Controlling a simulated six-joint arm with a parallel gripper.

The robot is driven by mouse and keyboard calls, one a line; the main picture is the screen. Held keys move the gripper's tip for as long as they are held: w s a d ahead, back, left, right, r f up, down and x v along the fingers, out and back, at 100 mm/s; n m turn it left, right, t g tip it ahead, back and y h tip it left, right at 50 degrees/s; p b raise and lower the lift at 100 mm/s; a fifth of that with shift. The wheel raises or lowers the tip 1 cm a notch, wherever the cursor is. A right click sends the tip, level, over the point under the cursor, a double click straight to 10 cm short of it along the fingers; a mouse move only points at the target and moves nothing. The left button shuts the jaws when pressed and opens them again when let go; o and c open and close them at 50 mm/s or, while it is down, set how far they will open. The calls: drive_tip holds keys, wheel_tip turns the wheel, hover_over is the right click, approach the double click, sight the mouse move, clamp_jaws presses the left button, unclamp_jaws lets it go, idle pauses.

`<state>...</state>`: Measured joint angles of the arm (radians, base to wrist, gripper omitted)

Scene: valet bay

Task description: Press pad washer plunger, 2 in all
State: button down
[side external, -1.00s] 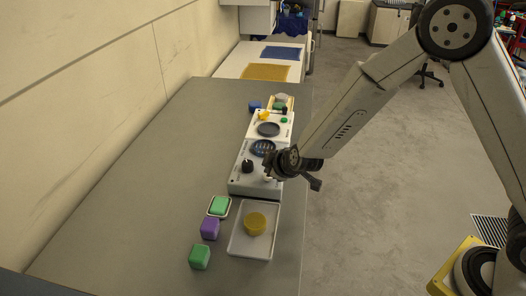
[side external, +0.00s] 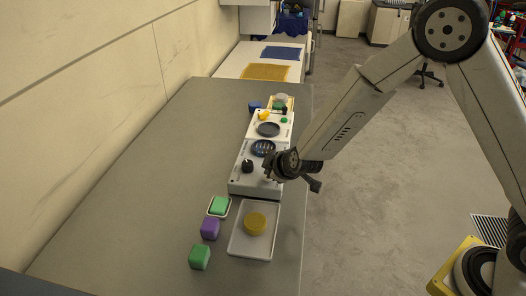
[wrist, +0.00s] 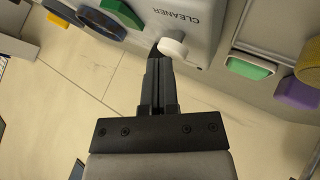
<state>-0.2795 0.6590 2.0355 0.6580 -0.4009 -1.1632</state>
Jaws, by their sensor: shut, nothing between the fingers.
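The pad washer (side external: 240,184) is a white box with a dark slotted round bowl (side external: 263,148) and a black knob (side external: 247,166) on top. In the wrist view, its white body (wrist: 190,12) carries upside-down lettering, "CLEANER". A white round-headed plunger (wrist: 173,47) sticks out from it. My gripper (wrist: 158,62) is shut and empty, its tips right beside or over the plunger head. I cannot tell whether they touch it. In the side view my gripper (side external: 269,173) is over the right front of the washer and hides part of it, including most of the plunger area.
A white tray (side external: 236,246) with a yellow round pad stands in front. To its left are a green block in a dish (side external: 219,206), a purple block (side external: 210,229) and a green block (side external: 199,257). Another white unit (side external: 256,120) stands behind. The bench's left side is clear.

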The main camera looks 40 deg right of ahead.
drive_tip(key=shift+f, duration=0.5)
idle(0.8)
drive_tip(key=shift+r, duration=1.15)
drive_tip(key=shift+r, duration=0.1)
drive_tip(key=shift+r, duration=2.45)
drive_tip(key=shift+r, duration=0.1)
idle(0.8)
drive_tip(key=shift+r, duration=1.8)
drive_tip(key=shift+f, duration=0.2)
drive_tip(key=shift+f, duration=4.2)
